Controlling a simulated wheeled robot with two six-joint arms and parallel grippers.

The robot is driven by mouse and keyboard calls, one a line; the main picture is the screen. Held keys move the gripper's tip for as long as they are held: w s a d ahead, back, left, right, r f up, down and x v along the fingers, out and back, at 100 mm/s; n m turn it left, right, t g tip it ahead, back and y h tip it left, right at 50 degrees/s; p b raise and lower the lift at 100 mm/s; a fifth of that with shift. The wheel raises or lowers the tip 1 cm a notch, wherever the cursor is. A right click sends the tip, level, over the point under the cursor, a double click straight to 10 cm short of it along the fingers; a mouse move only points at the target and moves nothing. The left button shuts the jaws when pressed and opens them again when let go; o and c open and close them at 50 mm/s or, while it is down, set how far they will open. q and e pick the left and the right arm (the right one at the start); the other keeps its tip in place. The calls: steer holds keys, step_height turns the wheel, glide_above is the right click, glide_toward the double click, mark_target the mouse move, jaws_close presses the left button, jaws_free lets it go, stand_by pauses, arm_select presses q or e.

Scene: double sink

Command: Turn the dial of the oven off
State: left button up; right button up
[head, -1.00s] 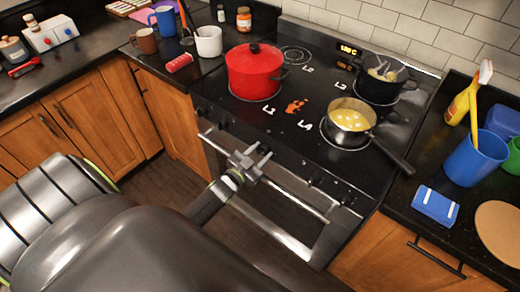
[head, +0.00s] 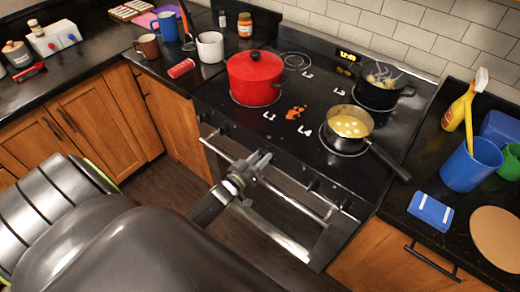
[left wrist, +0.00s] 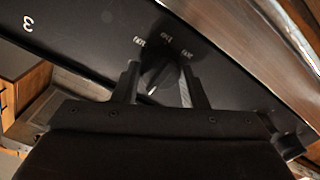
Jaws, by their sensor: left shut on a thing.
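The black oven (head: 275,212) stands in the middle of the head view, with its dials along the front panel below the stovetop (head: 225,107). My left gripper (head: 262,159) is at this front panel. In the left wrist view, a dark dial (left wrist: 158,73) with small printed labels around it sits between the two fingers of my left gripper (left wrist: 160,85). The gripper is shut on this dial. In the head view the gripper hides the dial. The labels are too blurred to read surely. My right gripper is not in view.
A red pot (head: 254,80), a pan of yellow food (head: 350,124) and a steaming black pot (head: 380,90) stand on the stovetop. The pan's handle (head: 388,158) reaches over the front right edge. The oven's metal bar handle (head: 285,195) runs below the dials.

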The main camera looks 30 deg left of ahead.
arm_select(q)
steer(key=shift+n, duration=0.3)
steer(key=o, duration=1)
steer(key=shift+c, duration=0.2)
steer(key=s+a+b, duration=0.1)
steer(key=s+b, duration=0.1)
steer(key=s, duration=1.5)
steer(key=shift+s+a+b, duration=0.15)
steer(key=shift+s+b, duration=0.05)
steer(key=shift+b, duration=0.2)
